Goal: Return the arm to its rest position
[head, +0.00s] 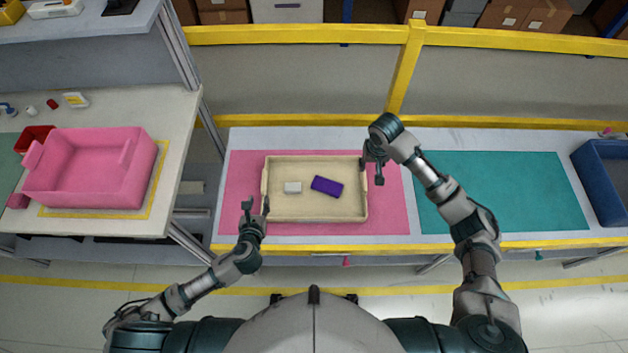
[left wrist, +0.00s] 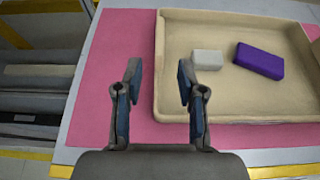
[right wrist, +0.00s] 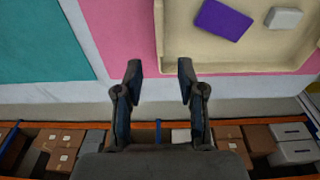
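My left gripper (head: 255,208) is open and empty near the left front corner of the beige tray. In the left wrist view, its two fingers (left wrist: 157,80) stand apart over the pink mat, beside the tray wall. My right gripper (head: 373,171) is near the tray's right back side. In the right wrist view, its fingers (right wrist: 159,80) stand apart with nothing between them. The beige tray (head: 300,216) lies on the pink mat (head: 390,222). A white block (head: 293,188) and a purple block (head: 327,186) lie apart inside it.
A teal mat (head: 520,190) lies right of the pink mat, clear of objects. A blue bin (head: 590,175) stands at the far right. A pink bin (head: 95,170) stands on the left table. A yellow rail (head: 300,34) runs behind the table.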

